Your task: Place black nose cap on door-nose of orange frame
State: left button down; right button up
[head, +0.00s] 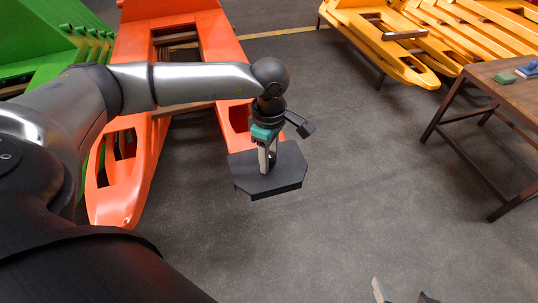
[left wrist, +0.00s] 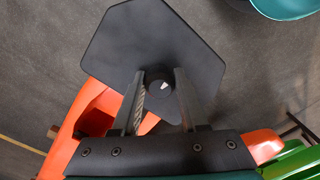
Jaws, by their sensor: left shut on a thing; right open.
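The black nose cap (head: 285,178) is a flat, dark angular plate with a short round knob on top. My left gripper (head: 268,165) is shut on it and holds it roughly level. In the left wrist view the cap (left wrist: 145,40) spreads beyond the fingertips of my left gripper (left wrist: 160,88), with the knob between them. The orange frame (head: 222,42) stands at left in the head view, with one long nose (head: 118,205) reaching forward. Another orange end (head: 233,122) shows just behind the cap, partly hidden by it and my arm. My right gripper (head: 402,293) is open and empty at the bottom edge.
A green frame (head: 45,35) stands at far left and a yellow frame (head: 395,45) at the back right. A brown table (head: 515,95) with small green and blue items is at right. The grey floor (head: 370,170) between them is clear.

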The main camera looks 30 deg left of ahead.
pick_arm(q)
jog(key=shift+f, duration=0.15)
jog(key=shift+c, duration=2.2)
grip_release()
